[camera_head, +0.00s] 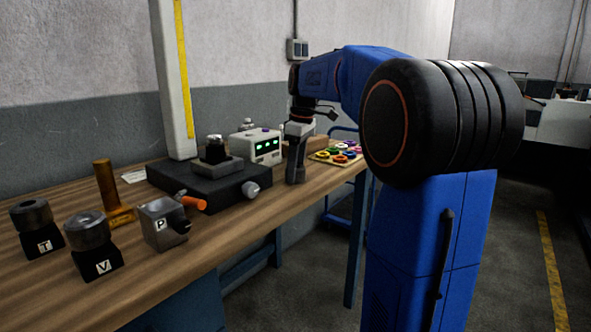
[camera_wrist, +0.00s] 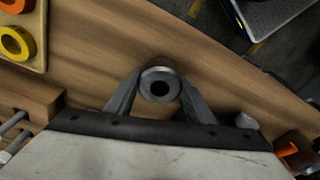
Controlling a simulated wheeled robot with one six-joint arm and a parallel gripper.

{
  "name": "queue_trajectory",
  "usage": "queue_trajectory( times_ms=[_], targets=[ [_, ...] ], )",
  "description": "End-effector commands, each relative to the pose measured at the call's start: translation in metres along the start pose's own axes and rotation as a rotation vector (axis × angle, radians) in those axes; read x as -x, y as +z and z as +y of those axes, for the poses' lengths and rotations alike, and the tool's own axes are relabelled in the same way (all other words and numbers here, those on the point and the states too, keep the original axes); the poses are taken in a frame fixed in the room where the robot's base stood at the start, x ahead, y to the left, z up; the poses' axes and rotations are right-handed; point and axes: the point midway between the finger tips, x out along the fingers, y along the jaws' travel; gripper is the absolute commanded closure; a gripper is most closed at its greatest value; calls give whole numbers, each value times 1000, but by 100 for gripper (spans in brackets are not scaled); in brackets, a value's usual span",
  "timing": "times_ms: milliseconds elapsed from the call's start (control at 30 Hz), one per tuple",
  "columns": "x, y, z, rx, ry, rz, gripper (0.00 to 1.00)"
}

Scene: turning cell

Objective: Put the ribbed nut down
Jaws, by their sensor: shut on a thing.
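The ribbed nut (camera_wrist: 160,84) is a grey metal ring with a dark round hole, seen end-on in the wrist view. My gripper (camera_wrist: 160,92) is shut on it, with one finger on each side. Its ribs cannot be made out. In the head view my gripper (camera_head: 296,178) points down over the wooden table (camera_head: 225,225), close to the front edge and right of the black machine base. The nut cannot be told apart from the fingers there. Whether the nut touches the table is not clear.
A board of coloured rings (camera_head: 338,153) lies to the right. A wooden block (camera_wrist: 32,98) is left of my gripper in the wrist view. The black base (camera_head: 195,186) has an orange handle (camera_head: 192,202). Blocks marked T (camera_head: 42,244), V (camera_head: 97,262) and P (camera_head: 162,226) stand left.

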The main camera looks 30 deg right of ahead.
Motion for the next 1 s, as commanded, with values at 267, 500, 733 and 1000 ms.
queue_trajectory(
  times_ms=[267,500,733,1000],
  targets=[
    [-2,0,0,0,0,0,33],
    [-2,0,0,0,0,0,33],
    [17,0,1,0,2,1,33],
    [68,0,1,0,1,1,33]
  ],
)
